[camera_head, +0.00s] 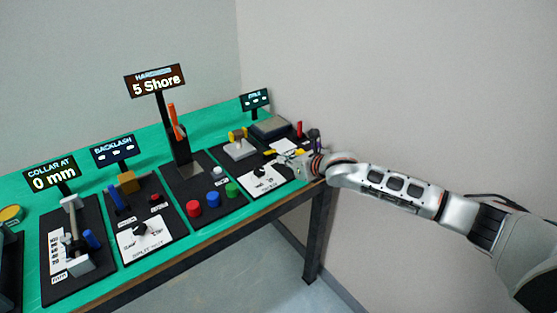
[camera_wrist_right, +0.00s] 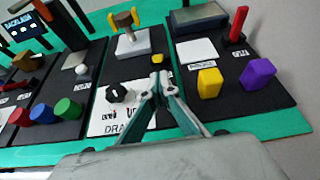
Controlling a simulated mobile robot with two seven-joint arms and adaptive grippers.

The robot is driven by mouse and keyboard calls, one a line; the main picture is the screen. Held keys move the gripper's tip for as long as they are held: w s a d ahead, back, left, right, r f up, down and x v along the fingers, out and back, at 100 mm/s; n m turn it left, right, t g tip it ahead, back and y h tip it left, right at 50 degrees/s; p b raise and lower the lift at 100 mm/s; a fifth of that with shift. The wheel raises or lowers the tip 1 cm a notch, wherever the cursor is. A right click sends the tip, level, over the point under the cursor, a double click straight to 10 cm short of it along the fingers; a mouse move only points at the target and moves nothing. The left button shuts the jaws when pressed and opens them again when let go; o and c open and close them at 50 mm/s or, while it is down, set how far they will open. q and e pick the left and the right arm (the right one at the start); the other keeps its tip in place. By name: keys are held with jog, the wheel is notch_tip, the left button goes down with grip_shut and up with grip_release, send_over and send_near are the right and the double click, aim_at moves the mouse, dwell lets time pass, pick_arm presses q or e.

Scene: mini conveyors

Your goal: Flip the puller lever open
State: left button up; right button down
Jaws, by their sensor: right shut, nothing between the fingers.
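No label that I can read names the puller lever, so I cannot tell for sure which part it is. Candidates are a grey block with yellow-brown handles (camera_head: 240,146), also in the right wrist view (camera_wrist_right: 128,40), and a red upright lever (camera_head: 299,129) at the far right, which shows in the wrist view too (camera_wrist_right: 236,28). My right gripper (camera_head: 291,160) is shut and empty over the right end of the table. In the wrist view its fingertips (camera_wrist_right: 158,78) meet beside a black dial (camera_wrist_right: 118,93) on a white plate, near a small yellow piece (camera_wrist_right: 157,58). My left gripper is not in view.
Yellow (camera_wrist_right: 209,83) and purple (camera_wrist_right: 258,75) blocks stand right of the fingers. Red (camera_head: 194,208), blue (camera_head: 214,198) and green (camera_head: 232,190) buttons sit on the middle panel, below a tall orange lever (camera_head: 175,122). Several signs stand along the green table's back (camera_head: 205,124).

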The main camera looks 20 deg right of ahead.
aim_at(278, 166)
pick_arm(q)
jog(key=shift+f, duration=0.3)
pick_arm(e)
jog(key=shift+x, duration=1.8)
jog(key=shift+w+r, duration=0.2)
jog(key=shift+r, duration=0.05)
jog(key=shift+s+r+g, duration=0.1)
jog(key=shift+s+g, duration=0.1)
jog(key=shift+g, duration=0.1)
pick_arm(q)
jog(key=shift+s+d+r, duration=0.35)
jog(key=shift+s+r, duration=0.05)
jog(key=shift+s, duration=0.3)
pick_arm(e)
jog(key=shift+w, duration=0.15)
